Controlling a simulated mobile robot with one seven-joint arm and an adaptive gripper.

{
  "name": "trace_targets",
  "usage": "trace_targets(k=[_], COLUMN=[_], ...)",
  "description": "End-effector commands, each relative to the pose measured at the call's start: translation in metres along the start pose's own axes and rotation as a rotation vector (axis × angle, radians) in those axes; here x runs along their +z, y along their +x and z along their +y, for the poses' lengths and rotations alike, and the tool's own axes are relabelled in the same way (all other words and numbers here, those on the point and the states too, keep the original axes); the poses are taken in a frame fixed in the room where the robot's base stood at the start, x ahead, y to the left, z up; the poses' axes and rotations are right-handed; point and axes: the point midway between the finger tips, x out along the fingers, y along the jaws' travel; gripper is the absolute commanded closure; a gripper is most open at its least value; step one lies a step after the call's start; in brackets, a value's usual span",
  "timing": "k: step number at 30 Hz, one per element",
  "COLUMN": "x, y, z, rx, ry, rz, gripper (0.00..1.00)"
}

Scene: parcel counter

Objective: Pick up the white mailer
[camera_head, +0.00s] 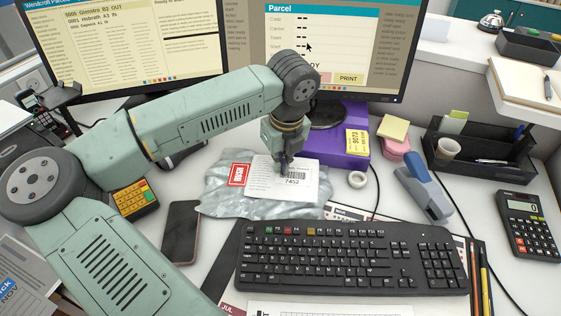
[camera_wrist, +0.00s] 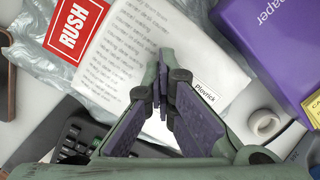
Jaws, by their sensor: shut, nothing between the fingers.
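The mailer (camera_head: 228,200) is a crinkled grey-white plastic bag lying flat on the counter behind the keyboard. It has a red RUSH sticker (camera_head: 237,175) and a white printed label with a barcode and the number 7452. My gripper (camera_head: 284,163) is over the label and points down. In the wrist view the gripper (camera_wrist: 163,60) is shut and empty, its fingertips together in front of the label. The mailer (camera_wrist: 28,62) fills the upper left there. I cannot tell whether the fingertips touch it. My gripper hides part of the label.
A black keyboard (camera_head: 350,258) lies in front of the mailer and a phone (camera_head: 181,232) to its left. A purple box (camera_head: 345,150) stands behind right, with a tape roll (camera_head: 357,180) in front of it. A stapler (camera_head: 423,190) is farther right. Two monitors stand behind.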

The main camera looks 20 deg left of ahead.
Motion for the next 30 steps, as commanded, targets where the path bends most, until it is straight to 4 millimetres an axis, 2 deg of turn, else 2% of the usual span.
trace_targets(k=[4, 7, 10, 15, 26, 30], x=[-0.009, -0.028, -0.043, -0.057, -0.059, -0.057], y=[0.006, 0.007, 0.004, -0.001, -0.004, -0.013], z=[0.002, 0.002, 0.002, 0.002, 0.002, 0.001], rx=[0.008, 0.009, 0.009, 0.01, 0.008, 0.007], ry=[0.002, 0.006, 0.004, 0.005, 0.007, 0.005], rz=[0.008, 0.007, 0.009, 0.012, 0.015, 0.012], gripper=[1.0, 1.0, 1.0, 1.0, 1.0, 1.0])
